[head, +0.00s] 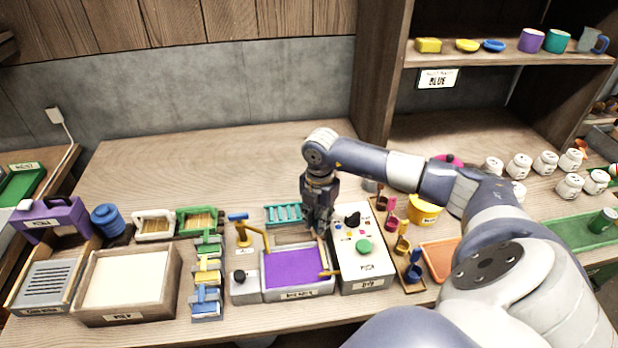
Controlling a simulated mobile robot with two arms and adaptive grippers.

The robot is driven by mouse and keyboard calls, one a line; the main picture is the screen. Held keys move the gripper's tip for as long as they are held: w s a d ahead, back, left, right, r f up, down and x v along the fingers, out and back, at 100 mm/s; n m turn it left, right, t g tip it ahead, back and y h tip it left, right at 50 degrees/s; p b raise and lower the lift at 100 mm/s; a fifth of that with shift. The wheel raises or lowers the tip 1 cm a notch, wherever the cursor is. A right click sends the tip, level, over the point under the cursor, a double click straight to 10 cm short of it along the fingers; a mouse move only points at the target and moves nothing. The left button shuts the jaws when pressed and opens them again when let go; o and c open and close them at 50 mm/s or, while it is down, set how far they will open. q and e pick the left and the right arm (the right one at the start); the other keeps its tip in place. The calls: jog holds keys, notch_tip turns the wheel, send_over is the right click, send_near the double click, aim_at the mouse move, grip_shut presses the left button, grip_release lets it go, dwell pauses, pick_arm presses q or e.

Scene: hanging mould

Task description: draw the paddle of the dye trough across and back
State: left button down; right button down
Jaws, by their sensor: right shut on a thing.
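The dye trough (298,292) stands at the middle front of the bench, a shallow grey tray with a purple surface (295,268). My right gripper (320,230) points down at the trough's back right corner, beside the control box. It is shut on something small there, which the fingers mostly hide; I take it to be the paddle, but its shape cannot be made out. A yellow piece (330,273) shows at the trough's right edge. My left gripper is not in view.
A control box (366,268) with a green button stands close on the trough's right. A yellow post with a blue handle (240,218) rises at its left. A teal rack (284,213) lies behind. The bench farther back is clear.

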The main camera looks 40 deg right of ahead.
jog(key=shift+d, duration=0.2)
jog(key=c, duration=1.6)
grip_release()
jog(key=shift+o, duration=1.2)
jog(key=shift+s+d, duration=0.15)
jog(key=shift+r, duration=0.15)
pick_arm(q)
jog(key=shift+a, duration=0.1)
pick_arm(e)
notch_tip(320, 180, up, 12)
